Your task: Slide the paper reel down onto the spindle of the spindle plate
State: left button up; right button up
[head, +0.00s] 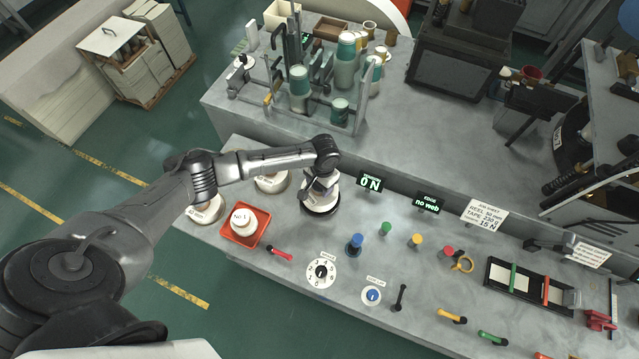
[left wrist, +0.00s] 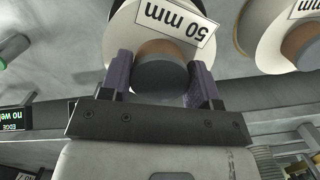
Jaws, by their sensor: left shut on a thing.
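The paper reel (head: 313,201) is white. In the left wrist view the reel (left wrist: 124,33) carries a "50 mm" label and has a brown core with a grey round piece (left wrist: 162,75) in front of it. My left gripper (head: 322,187) is over the reel, its purple fingers (left wrist: 160,72) closed on either side of the grey piece. In the head view a dark round plate (head: 321,211), apparently the spindle plate, shows under the reel. The gripper and reel hide the spindle, and I cannot tell how far down the reel sits. My right gripper is in neither view.
Other white reels stand left of the gripper, one close by (head: 272,183) and one at the bench edge (head: 205,211). An orange tray (head: 262,215) holds a "No.1" piece. A display (head: 370,182) reads 0 N. Several coloured knobs and a dial (head: 321,272) stand in front.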

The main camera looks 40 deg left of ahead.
pick_arm(q)
jog(key=shift+f, duration=0.7)
dwell(0.4)
jog(key=o, duration=1.9)
jog(key=shift+b, duration=0.3)
jog(key=shift+c, duration=0.2)
jog(key=shift+r, duration=0.15)
jog(key=shift+r+p, duration=0.15)
jog(key=shift+p, duration=0.2)
notch_tip(320, 180, up, 5)
jog(key=p, duration=0.5)
jog(key=shift+p, duration=0.3)
jog(key=shift+r+p, duration=1.25)
jog(key=shift+p, duration=0.15)
